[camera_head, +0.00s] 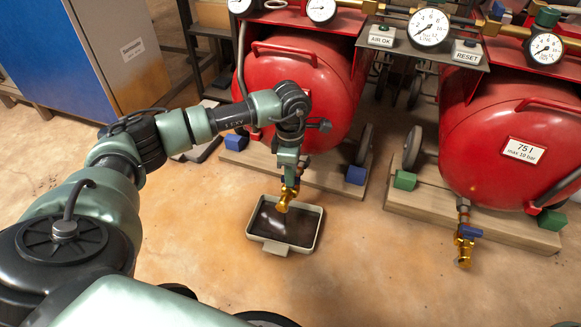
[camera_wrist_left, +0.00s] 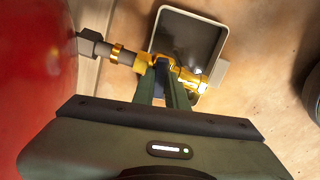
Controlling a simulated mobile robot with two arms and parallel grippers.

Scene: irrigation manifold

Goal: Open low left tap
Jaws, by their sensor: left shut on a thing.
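The low left tap is a brass tap (camera_head: 284,200) under the left red tank (camera_head: 312,85), above a tray. In the left wrist view, the tap (camera_wrist_left: 190,82) joins a grey pipe fitting from the tank, and a bit of its blue handle (camera_wrist_left: 162,66) shows between the fingers. My left gripper (camera_head: 289,180) points down at the tap; in the left wrist view its fingers (camera_wrist_left: 164,84) are shut on the handle. The fingers hide most of the handle, so its angle is hard to tell. My right gripper is not in view.
A shallow tray (camera_head: 269,246) with a dark inside lies on the floor under the tap. The right red tank (camera_head: 500,125) has a similar brass tap with a blue handle (camera_head: 471,231). Gauges and labelled boxes sit above. The floor in front is clear.

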